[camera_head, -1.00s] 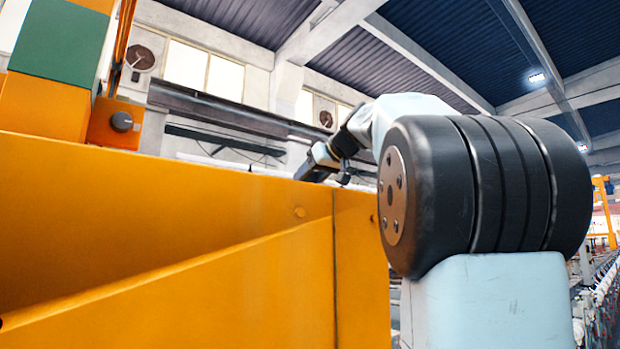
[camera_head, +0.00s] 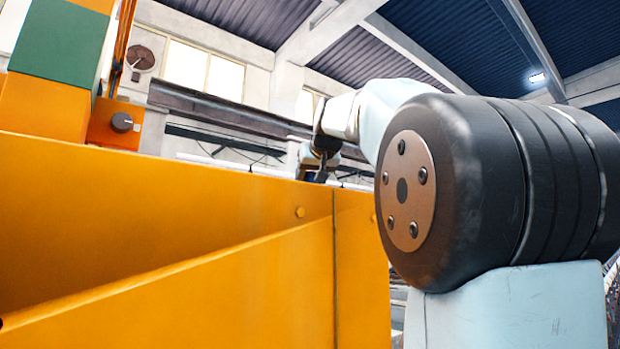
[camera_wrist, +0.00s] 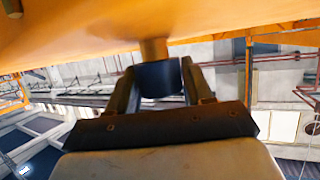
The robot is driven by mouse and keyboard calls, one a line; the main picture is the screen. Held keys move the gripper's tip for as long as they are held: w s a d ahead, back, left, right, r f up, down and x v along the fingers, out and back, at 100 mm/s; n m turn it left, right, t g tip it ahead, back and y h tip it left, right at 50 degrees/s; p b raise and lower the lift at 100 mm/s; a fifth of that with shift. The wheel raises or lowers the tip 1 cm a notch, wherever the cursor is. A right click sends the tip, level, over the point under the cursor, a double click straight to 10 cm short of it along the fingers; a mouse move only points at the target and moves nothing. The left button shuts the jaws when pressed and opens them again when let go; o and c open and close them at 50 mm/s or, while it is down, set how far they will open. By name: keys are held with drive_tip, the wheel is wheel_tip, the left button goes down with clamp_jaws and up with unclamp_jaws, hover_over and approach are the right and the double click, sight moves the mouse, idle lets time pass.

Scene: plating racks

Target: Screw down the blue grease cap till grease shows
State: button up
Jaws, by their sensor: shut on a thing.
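The blue grease cap (camera_wrist: 160,80) is a dark blue cylinder at the middle of the wrist view. It sits at the end of a short orange-brown stem (camera_wrist: 153,48) that meets an orange surface (camera_wrist: 80,30). My gripper (camera_wrist: 161,70) is shut on the cap, with one dark finger on each side. No grease can be made out around the cap. In the head view my wrist end shows small beyond the top edge of an orange wall (camera_head: 150,200); the cap is hidden there.
The orange wall fills the lower left of the head view. A green-banded orange post (camera_head: 62,40) and an orange block with a dark knob (camera_head: 122,122) rise at its left. In the wrist view the orange surface lies close beyond the fingers.

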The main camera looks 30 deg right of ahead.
drive_tip(key=o, duration=1)
drive_tip(key=shift+c, duration=0.2)
drive_tip(key=shift+s, duration=0.1)
drive_tip(key=v, duration=1.3)
drive_tip(key=shift+s+r, duration=0.15)
drive_tip(key=shift+s, duration=0.05)
drive_tip(key=shift+s, duration=0.1)
